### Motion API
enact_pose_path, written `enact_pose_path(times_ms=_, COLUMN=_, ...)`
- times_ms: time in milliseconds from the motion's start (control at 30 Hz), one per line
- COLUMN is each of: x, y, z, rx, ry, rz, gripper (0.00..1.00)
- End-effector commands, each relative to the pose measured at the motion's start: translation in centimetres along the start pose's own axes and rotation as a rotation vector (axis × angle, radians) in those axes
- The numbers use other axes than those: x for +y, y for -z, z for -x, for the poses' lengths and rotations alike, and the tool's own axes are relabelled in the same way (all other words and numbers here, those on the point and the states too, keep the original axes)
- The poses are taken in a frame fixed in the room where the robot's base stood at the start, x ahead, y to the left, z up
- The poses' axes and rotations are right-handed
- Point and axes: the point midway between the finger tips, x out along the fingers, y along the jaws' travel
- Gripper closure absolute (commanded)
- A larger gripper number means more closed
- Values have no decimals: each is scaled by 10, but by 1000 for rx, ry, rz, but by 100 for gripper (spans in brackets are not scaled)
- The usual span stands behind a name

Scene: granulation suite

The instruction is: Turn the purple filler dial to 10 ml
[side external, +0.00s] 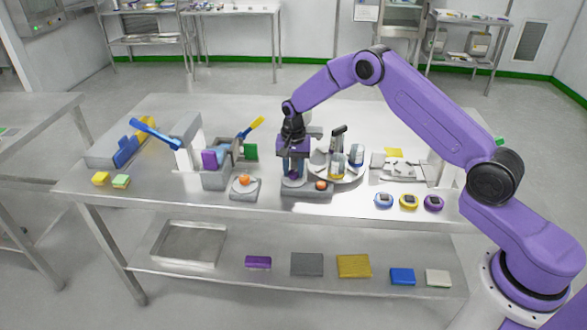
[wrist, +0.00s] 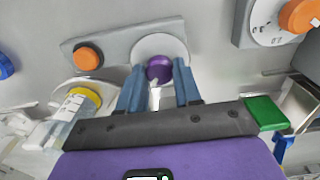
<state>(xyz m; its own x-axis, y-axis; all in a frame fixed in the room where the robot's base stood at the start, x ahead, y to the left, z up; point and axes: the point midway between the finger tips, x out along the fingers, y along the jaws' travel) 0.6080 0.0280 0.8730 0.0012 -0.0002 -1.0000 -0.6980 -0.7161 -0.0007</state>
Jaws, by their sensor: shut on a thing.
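The purple filler dial (wrist: 159,69) is a small round knob on a pale disc (wrist: 150,43) set on the filler's grey base (wrist: 114,52). In the side external view the dial (side external: 293,177) shows small and partly hidden below my gripper (side external: 293,172). In the wrist view my gripper (wrist: 160,76) points at the dial, with one blue finger on either side of it, shut on it. An orange button (wrist: 88,57) sits on the same base, left of the dial in the wrist view. No scale marks or pointer can be read, so the dial's setting cannot be told.
Beside the filler is a grey unit with an orange dial (side external: 244,180) on a marked disc (wrist: 268,30). A round tray of bottles (side external: 337,162) stands close to the right of my gripper. Several small coloured timers (side external: 409,201) lie near the table's front right edge.

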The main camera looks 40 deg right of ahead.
Motion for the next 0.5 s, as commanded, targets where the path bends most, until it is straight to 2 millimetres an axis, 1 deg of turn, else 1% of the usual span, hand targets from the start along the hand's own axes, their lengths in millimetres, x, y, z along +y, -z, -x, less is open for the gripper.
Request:
enact_pose_path(times_ms=267, x=0, y=-1, z=0, rx=-2, ry=-2, rz=120, gripper=97)
enact_pose_path(times_ms=500, x=0, y=-1, z=0, rx=-3, ry=-2, rz=323, gripper=97)
